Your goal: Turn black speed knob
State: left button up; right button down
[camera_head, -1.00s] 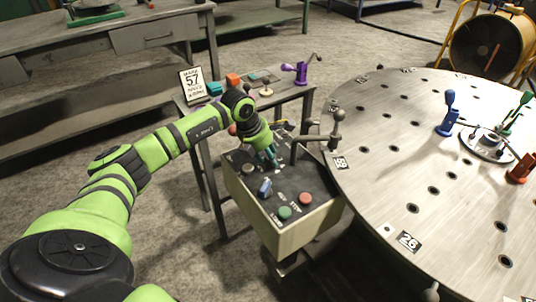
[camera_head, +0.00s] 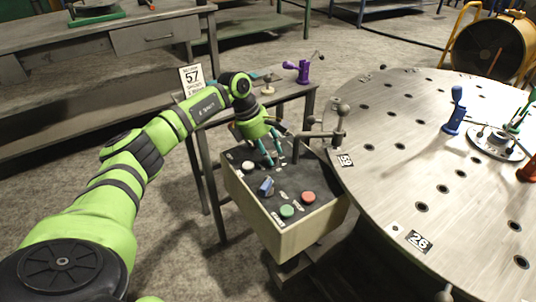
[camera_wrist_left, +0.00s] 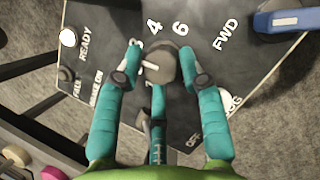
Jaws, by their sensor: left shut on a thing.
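The black speed knob (camera_wrist_left: 160,66) is a dark round knob with a white pointer line. It sits on the dark panel of the control box (camera_head: 290,238), with the numbers 4 and 6 printed beside it. My left gripper (camera_wrist_left: 158,68) has teal fingers around the knob and is shut on it; one finger is on each side and a third is on the near side. In the head view, my left gripper (camera_head: 269,150) reaches down onto the far part of the panel, and its fingers hide the knob. My right gripper is not in view.
The panel also has a blue selector (camera_head: 266,187), a green button (camera_head: 287,211), a red button (camera_head: 308,197) and a white lamp (camera_head: 248,166). A bent metal handle (camera_head: 338,125) rises close right of my gripper. A round perforated table (camera_head: 410,180) stands to the right.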

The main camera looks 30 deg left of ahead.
pick_arm(q)
jog(key=shift+w+d+m, duration=0.15)
jog(key=shift+d+m, duration=0.25)
jog(key=shift+m, duration=0.3)
jog(key=o, duration=1.1)
jog(key=shift+a, duration=0.1)
jog(key=shift+a+r, duration=0.1)
jog(key=shift+r, duration=0.2)
jog(key=v, duration=1.1)
jog(key=shift+w+a+r, duration=0.1)
jog(key=shift+r, duration=0.1)
